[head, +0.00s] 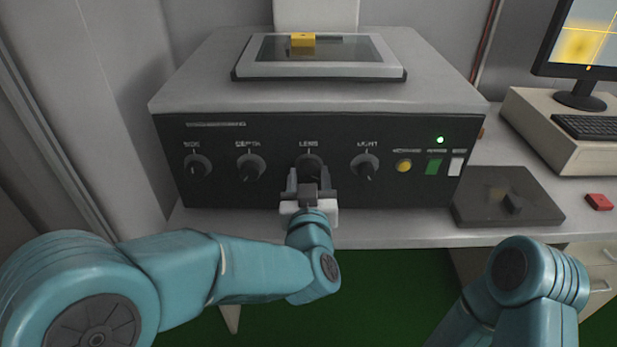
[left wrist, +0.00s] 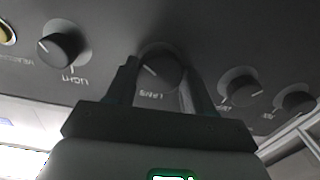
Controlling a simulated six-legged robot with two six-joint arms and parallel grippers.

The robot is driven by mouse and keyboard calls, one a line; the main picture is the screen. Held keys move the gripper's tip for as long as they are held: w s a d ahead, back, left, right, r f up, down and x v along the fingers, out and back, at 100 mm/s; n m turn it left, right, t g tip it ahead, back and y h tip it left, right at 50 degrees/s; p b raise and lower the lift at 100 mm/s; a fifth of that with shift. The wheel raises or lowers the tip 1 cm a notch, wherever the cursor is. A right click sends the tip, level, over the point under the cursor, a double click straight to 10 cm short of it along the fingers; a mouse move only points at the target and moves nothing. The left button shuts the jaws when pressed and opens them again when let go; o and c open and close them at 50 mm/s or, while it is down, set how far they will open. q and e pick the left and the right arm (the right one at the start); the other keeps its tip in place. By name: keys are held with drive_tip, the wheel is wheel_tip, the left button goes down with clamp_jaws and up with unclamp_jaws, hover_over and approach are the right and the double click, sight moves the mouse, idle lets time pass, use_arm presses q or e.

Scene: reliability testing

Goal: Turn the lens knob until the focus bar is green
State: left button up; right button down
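The lens knob (head: 309,164) is a round black dial under the word LENS on the dark front panel of a grey box-shaped machine. My left gripper (head: 308,181) is in front of it, with its two fingers apart. In the left wrist view the fingers stand on either side of the lens knob (left wrist: 161,71), whose white pointer line shows. I cannot tell whether they touch it. My right arm shows at the lower right, but its gripper is out of view. The monitor (head: 587,40) shows a blurred yellow patch and lines; I see no clear focus bar on its visible part.
The side knob (head: 197,166) and depth knob (head: 250,166) are left of the lens knob, the light knob (head: 365,166) right. A dark pad (head: 480,210) lies on the table.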

use_arm(q)
drive_tip(key=c, duration=0.4)
use_arm(e)
drive_tip(key=shift+s, duration=0.1)
drive_tip(key=shift+f, duration=0.1)
